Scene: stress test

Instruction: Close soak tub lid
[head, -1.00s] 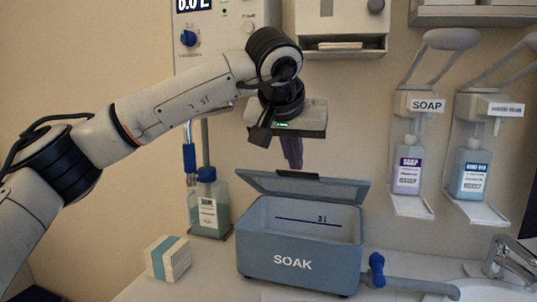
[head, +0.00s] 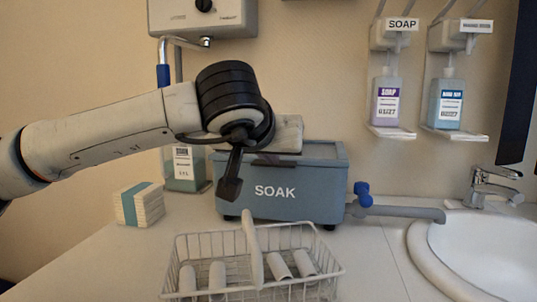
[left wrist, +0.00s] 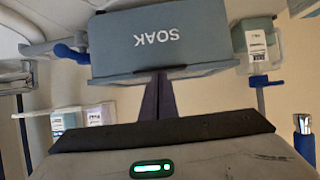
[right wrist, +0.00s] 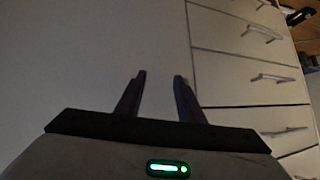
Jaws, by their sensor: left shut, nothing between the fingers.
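The grey-blue soak tub (head: 300,193) marked SOAK stands on the counter in the head view. Its lid (head: 325,152) lies down flat over the top, with no gap that I can see. The tub also shows upside down in the left wrist view (left wrist: 185,42), with the lid edge (left wrist: 205,70) near my fingers. My left gripper (left wrist: 160,74) is shut and empty, its fingertips at the lid's front edge; whether they touch it I cannot tell. In the head view my arm hides the tub's left part. My right gripper (right wrist: 159,76) is open and empty, away from the tub.
A white wire basket (head: 250,272) with several white rolls stands in front of the tub. A banded stack (head: 138,204) and a bottle (head: 184,170) are at left. A blue-handled pipe (head: 400,212) and the sink (head: 475,255) are at right. Drawers (right wrist: 240,45) show beside my right gripper.

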